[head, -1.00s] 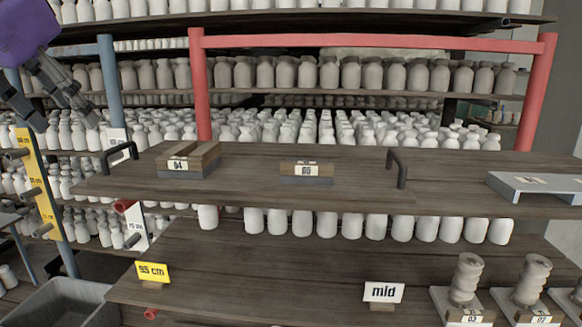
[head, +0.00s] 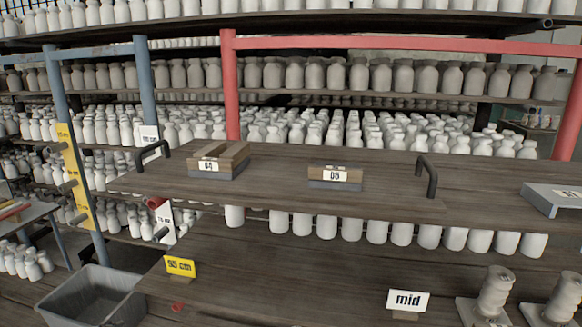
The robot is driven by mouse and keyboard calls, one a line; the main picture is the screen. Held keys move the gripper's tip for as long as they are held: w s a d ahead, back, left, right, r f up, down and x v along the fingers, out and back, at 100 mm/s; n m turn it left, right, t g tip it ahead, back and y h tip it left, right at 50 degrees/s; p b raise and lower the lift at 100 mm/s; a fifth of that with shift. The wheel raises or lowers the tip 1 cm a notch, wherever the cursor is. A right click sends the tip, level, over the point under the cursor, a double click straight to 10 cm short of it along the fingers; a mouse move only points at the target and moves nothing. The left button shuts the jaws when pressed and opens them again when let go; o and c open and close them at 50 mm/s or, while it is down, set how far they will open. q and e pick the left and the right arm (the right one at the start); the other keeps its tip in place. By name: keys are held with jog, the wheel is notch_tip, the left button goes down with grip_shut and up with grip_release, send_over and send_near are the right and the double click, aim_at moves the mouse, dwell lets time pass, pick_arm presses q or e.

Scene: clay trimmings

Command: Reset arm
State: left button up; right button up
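Neither of my grippers shows in the head view now. The view holds a dark wooden shelf board (head: 275,190) with two black handles, one at its left end (head: 152,152) and one towards the right (head: 428,178). On it stand a wooden block marked 04 (head: 219,158) and a smaller block marked 05 (head: 335,177). No arm link of mine is visible.
A grey bin (head: 92,297) stands at lower left. The lower shelf carries a yellow 95 cm sign (head: 180,266), a white mid sign (head: 408,301) and stacked clay pieces (head: 494,293). Racks of white bottles (head: 360,130) fill the back, with red and blue posts.

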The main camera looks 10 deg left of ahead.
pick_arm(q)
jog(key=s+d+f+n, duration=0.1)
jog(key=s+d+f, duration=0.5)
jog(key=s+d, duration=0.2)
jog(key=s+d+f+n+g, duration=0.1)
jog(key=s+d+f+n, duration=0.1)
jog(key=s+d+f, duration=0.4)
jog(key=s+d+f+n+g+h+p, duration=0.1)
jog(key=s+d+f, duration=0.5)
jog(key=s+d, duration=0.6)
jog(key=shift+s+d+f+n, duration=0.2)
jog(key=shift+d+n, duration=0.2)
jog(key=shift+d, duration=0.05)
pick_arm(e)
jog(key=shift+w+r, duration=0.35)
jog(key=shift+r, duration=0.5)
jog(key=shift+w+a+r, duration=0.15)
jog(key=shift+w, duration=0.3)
